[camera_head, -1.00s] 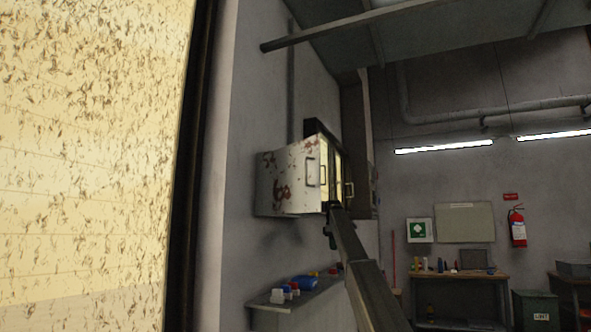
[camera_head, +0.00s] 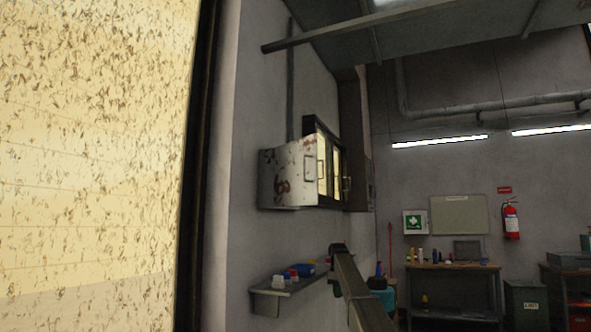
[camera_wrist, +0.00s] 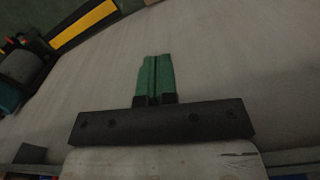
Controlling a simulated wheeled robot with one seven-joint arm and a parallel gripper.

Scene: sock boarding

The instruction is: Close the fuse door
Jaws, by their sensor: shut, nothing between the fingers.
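A pale, rust-stained metal box (camera_head: 282,182) is mounted on the left wall in the head view. A panel with a handle (camera_head: 310,170) shows on it, and a lit, yellowish interior shows beside that panel. A dark-framed part with a second handle (camera_head: 347,185) stands at its right. I cannot tell which part is the fuse door or how far open it is. My gripper's green fingers (camera_wrist: 153,80) are shut together and empty in the wrist view. In the head view my arm's end is below the box, apart from it, and the fingers are hidden.
A workbench (camera_head: 455,267), green bin (camera_head: 527,302) and fire extinguisher (camera_head: 511,220) are at the back right. A bright speckled surface (camera_head: 90,150) fills the left.

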